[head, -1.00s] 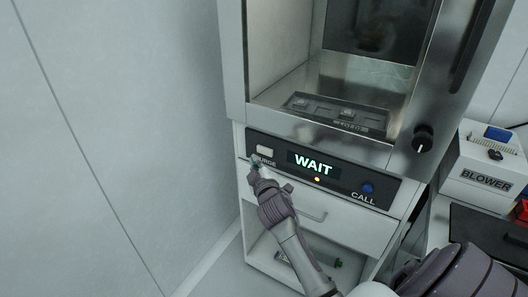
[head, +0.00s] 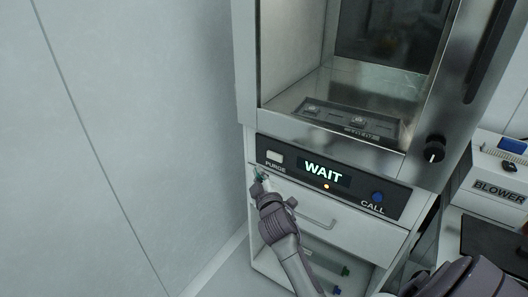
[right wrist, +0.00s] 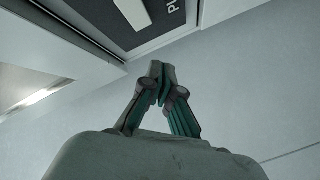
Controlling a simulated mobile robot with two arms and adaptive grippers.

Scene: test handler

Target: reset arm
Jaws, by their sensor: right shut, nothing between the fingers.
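My right gripper (head: 261,178) is shut and empty, just below the white PURGE button (head: 275,156) on the dark control panel (head: 310,164). In the right wrist view its closed fingers (right wrist: 160,82) point toward the underside of the panel, and the PURGE button (right wrist: 132,12) shows at the top. I cannot tell whether the fingertips touch the cabinet front. The panel display (head: 323,171) reads WAIT, with a small orange light (head: 327,186) lit below it. A blue CALL button (head: 377,197) is at the panel's right. My left gripper is out of view.
Above the panel is a metal-framed chamber (head: 425,120) with a tray (head: 345,119) inside and a black knob (head: 435,148) at its right. Below are a drawer (head: 345,225) with a handle and an open shelf. A BLOWER box (head: 500,190) stands at right. Bare wall (head: 130,120) fills the left.

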